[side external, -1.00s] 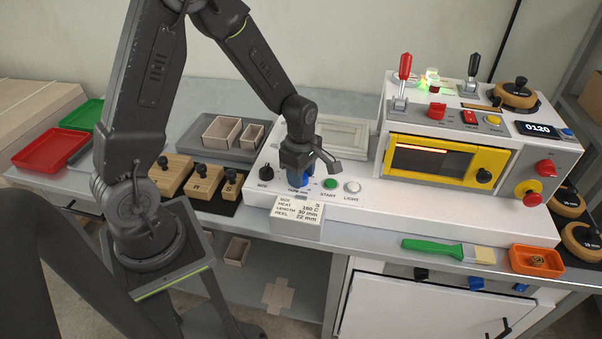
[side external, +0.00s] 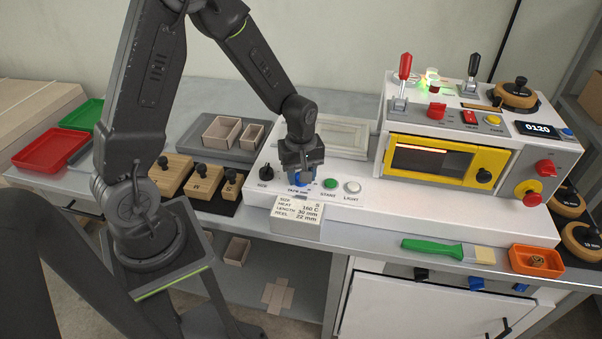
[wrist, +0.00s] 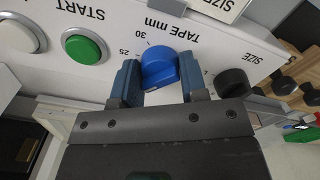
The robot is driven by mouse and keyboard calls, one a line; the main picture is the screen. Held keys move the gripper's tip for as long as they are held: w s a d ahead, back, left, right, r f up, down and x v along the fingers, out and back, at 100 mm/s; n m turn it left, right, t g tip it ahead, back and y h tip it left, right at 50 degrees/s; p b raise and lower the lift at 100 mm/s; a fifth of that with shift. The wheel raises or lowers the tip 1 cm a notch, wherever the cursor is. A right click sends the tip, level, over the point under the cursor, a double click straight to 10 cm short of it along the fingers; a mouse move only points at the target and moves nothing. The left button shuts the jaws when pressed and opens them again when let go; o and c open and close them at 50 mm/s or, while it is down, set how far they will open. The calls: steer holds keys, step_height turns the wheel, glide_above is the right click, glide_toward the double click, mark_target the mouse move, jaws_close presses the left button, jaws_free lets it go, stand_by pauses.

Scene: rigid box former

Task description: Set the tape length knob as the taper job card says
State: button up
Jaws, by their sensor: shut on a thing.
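The blue tape length knob (wrist: 158,68) stands on the white panel, under the lettering "TAPE mm", with the marks 25 and 30 beside it. My gripper (wrist: 158,84) is shut on it, one finger at each side. In the side view my gripper (side external: 302,178) hides most of the knob. I cannot tell which mark the knob points to. The job card (side external: 297,209) in front of the panel reads size S, heat 160 C, length 30 mm, reel 22 mm.
The black size knob (side external: 267,172) is left of my gripper. The green start button (side external: 330,183) and white light button (side external: 353,187) are close on its right. The machine's display (side external: 538,128) reads 0120. A green brush (side external: 430,246) lies at the front edge.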

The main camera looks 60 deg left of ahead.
steer(key=m, duration=0.4)
steer(key=shift+m, duration=0.3)
steer(key=m, duration=1.4)
steer(key=shift+m, duration=0.4)
steer(key=o, duration=0.9)
step_height(320, 180, up, 14)
steer(key=shift+f, duration=0.1)
